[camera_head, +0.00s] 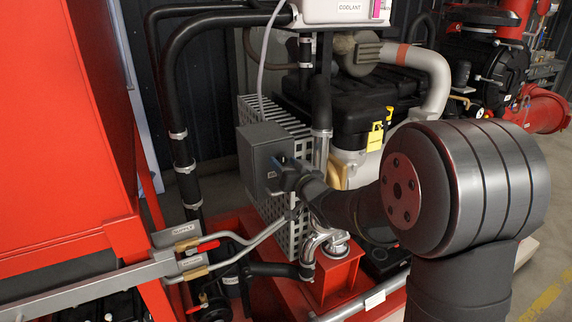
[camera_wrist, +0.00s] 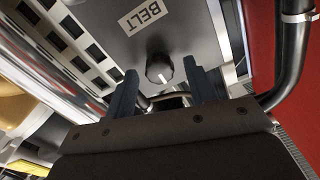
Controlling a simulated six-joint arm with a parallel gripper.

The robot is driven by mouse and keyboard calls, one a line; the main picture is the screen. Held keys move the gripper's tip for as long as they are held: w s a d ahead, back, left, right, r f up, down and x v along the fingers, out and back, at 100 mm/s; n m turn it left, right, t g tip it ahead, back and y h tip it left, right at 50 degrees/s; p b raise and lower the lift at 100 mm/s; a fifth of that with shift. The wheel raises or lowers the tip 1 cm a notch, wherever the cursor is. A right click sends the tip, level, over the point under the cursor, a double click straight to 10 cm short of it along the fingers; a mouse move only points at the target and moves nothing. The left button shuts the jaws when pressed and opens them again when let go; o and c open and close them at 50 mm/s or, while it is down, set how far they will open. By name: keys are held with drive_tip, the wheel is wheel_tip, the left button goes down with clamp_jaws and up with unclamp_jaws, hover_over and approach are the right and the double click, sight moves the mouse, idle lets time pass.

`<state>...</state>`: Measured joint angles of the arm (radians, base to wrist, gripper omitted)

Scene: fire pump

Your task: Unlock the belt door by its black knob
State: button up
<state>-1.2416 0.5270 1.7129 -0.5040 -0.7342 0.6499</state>
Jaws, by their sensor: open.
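The belt door (camera_wrist: 185,35) is a grey panel with a white label reading BELT, seen close up in the wrist view. Its black knob (camera_wrist: 159,69) is round with a white mark and sits below the label. My gripper (camera_wrist: 161,80) is open, with its two dark fingers on either side of the knob in the picture. I cannot tell if the fingers touch it. In the head view the grey box with the door (camera_head: 266,150) is at the centre, and my gripper (camera_head: 280,172) is at its front face. My arm hides part of that area, and the knob is not clear there.
A perforated grey guard (camera_head: 298,215) stands beside the box. Black hoses (camera_head: 182,150) run at the left, next to a red cabinet (camera_head: 60,130). Silver pipes (camera_head: 325,245) and a red base (camera_head: 335,280) lie below. A white coolant tank (camera_head: 340,10) is above.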

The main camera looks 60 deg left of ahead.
drive_tip(key=c, duration=1)
drive_tip(key=shift+n, duration=0.3)
drive_tip(key=n, duration=1.3)
drive_tip(key=shift+s+n, duration=0.1)
drive_tip(key=shift+n, duration=2)
